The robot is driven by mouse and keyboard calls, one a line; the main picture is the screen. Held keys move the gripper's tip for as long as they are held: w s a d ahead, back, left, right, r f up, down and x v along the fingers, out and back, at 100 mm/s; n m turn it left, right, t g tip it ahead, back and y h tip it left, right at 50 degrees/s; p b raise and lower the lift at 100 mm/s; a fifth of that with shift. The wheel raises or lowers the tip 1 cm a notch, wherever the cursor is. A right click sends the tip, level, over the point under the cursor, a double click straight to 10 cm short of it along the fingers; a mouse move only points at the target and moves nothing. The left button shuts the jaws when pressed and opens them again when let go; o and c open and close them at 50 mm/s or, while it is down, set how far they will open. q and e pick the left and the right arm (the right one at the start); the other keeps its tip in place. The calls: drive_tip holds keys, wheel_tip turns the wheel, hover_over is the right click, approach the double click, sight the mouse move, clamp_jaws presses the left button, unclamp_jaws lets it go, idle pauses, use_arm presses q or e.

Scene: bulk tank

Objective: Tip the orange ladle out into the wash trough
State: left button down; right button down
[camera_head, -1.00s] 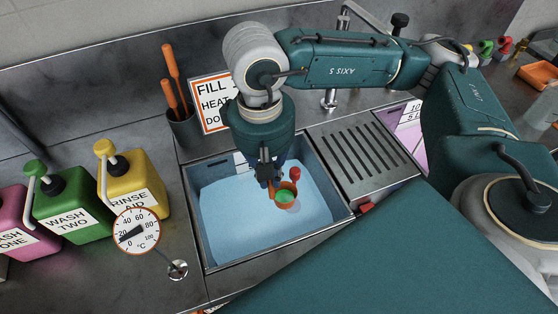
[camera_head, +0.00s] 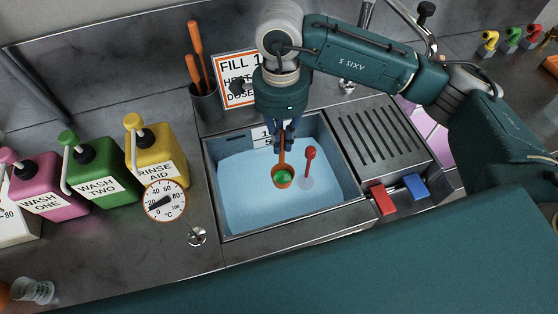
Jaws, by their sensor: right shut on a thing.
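The orange ladle (camera_head: 282,181) hangs over the wash trough (camera_head: 214,187), its cup facing up toward the camera with green content (camera_head: 283,177) in it. My right gripper (camera_head: 284,143) is shut on the ladle's handle, above the pale blue liquid (camera_head: 245,190) in the trough. I cannot tell how far the cup is above the liquid. A red round-headed thing (camera_head: 310,153) with a thin stem stands in the trough just right of the ladle. My left gripper is not in view.
A slotted drain board (camera_head: 375,140) adjoins the trough on the right, with red (camera_head: 384,200) and blue (camera_head: 415,187) pedals or levers in front. Pink, green and yellow bottles (camera_head: 157,160) and a temperature dial (camera_head: 164,200) stand left. A holder with orange-handled tools (camera_head: 204,100) is behind.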

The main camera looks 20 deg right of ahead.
drive_tip(key=a+f+n+p, duration=0.1)
drive_tip(key=a+n+p, duration=0.2)
drive_tip(key=n, duration=0.8)
drive_tip(key=w+a+f+n+p, duration=0.1)
drive_tip(key=a+n+p, duration=0.3)
drive_tip(key=n, duration=0.8)
drive_tip(key=w+a+f+n+t+p, duration=0.1)
drive_tip(key=a+n+p, duration=0.3)
drive_tip(key=n, duration=0.8)
drive_tip(key=shift+w+a+f, duration=0.25)
drive_tip(key=shift+a+f, duration=0.05)
drive_tip(key=shift+a, duration=0.95)
drive_tip(key=shift+d+p, duration=0.1)
drive_tip(key=shift+p, duration=0.2)
